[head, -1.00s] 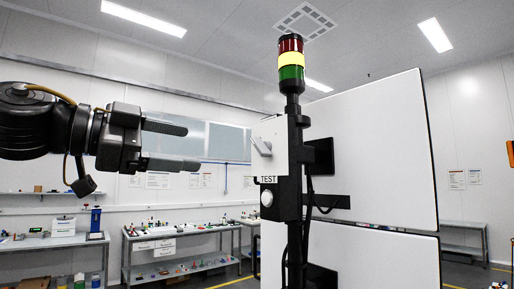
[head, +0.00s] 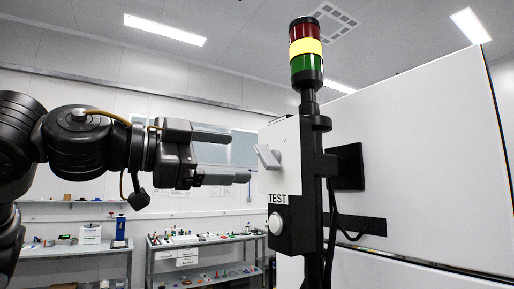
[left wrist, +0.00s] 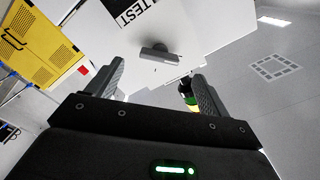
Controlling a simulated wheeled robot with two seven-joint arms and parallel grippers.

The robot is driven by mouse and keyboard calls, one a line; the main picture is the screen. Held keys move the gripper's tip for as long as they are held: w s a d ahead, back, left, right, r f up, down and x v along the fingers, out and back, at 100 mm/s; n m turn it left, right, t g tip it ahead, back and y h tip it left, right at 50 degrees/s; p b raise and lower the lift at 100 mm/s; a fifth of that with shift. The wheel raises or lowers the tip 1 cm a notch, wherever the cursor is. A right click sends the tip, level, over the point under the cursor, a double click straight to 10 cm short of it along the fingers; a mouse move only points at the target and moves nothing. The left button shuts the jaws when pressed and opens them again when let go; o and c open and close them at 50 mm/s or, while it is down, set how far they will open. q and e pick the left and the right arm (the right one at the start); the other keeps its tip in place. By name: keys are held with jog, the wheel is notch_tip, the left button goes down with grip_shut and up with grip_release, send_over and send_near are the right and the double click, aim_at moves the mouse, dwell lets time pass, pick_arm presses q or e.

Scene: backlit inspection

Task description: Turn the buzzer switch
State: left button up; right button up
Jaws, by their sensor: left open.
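The switch is a grey lever handle (head: 267,156) on a white plate (head: 290,135), fixed to a black post. It stands tilted, and it also shows in the left wrist view (left wrist: 158,54), ahead of and between the fingers. My left gripper (head: 238,157) is open and empty, to the left of the lever, with its fingers pointing at it. A small gap seems to separate the fingertips from the lever. A TEST label (head: 278,199) and a round white button (head: 276,223) are below the plate. My right gripper is not in view.
A red, yellow and green signal tower (head: 306,48) tops the black post (head: 314,160). Large white panels (head: 420,150) stand to the right, behind the post. Benches with small items (head: 205,240) line the back wall. A yellow cabinet (left wrist: 40,45) shows in the left wrist view.

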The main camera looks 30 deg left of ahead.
aim_at(259, 157)
pick_arm(q)
jog(key=p+x, duration=0.2)
jog(key=x, duration=0.3)
jog(key=shift+r, duration=0.15)
jog(key=shift+w+d, duration=0.1)
jog(key=shift+w, duration=0.2)
jog(key=shift+w+d, duration=0.15)
jog(key=shift+w, duration=0.2)
jog(key=c, duration=1)
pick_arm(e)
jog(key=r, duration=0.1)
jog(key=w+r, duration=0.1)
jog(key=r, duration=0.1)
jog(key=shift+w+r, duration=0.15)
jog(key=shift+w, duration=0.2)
